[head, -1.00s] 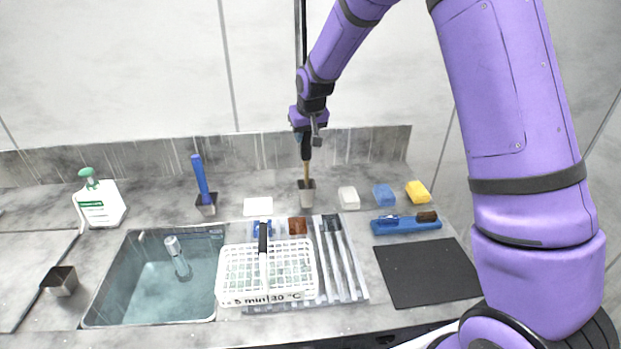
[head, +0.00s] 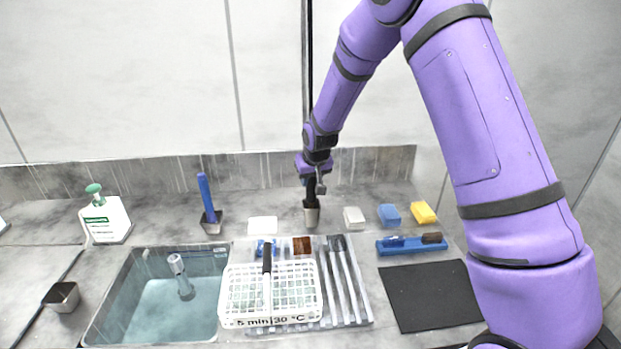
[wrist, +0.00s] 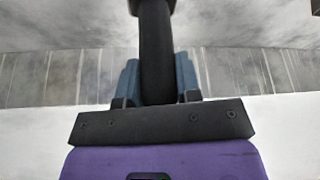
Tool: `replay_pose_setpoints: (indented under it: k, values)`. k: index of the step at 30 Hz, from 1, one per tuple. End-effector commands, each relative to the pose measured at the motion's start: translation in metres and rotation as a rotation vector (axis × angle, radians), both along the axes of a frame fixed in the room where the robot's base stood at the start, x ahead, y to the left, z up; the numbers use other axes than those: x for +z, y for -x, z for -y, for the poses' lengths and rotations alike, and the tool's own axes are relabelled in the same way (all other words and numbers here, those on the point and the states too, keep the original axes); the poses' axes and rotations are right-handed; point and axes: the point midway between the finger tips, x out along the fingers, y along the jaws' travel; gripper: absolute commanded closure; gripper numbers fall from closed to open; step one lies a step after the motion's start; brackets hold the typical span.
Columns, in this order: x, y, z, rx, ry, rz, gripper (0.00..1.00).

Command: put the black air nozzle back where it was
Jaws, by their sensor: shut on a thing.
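My gripper (head: 313,182) is shut on the black air nozzle (head: 312,192), which hangs upright below it in the head view. In the wrist view the nozzle's black body (wrist: 156,50) stands between the blue-grey fingers. A small grey metal cup (head: 312,215) stands on the counter directly under the gripper. The nozzle's lower end is at the cup's mouth and its tip is hidden, seemingly inside the cup. I cannot tell how deep it sits.
A white block (head: 353,217) is close right of the cup, then a blue block (head: 389,215) and a yellow one (head: 424,212). A white slab (head: 262,225) lies to its left. A white basket (head: 228,295) stands in front. A blue handle (head: 206,195) stands in another cup.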

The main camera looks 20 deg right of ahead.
Motion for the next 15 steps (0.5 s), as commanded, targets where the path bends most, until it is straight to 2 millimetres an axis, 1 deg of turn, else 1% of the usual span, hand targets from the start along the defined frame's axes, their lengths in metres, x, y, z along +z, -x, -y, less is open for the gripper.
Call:
replay_pose_setpoints:
  k: [1,2,3,5,15]
  values:
    - [-0.0015,0.0,0.0,0.0,0.0,0.0,0.92]
    - [-0.0019,0.0001,0.0,0.0,0.0,0.0,0.66]
    - [-0.0015,0.0,0.0,0.0,0.0,0.0,0.57]
    - [-0.0016,0.0001,0.0,0.0,0.0,0.0,0.43]
    - [0.0015,0.0001,0.0,0.0,0.0,0.0,0.43]
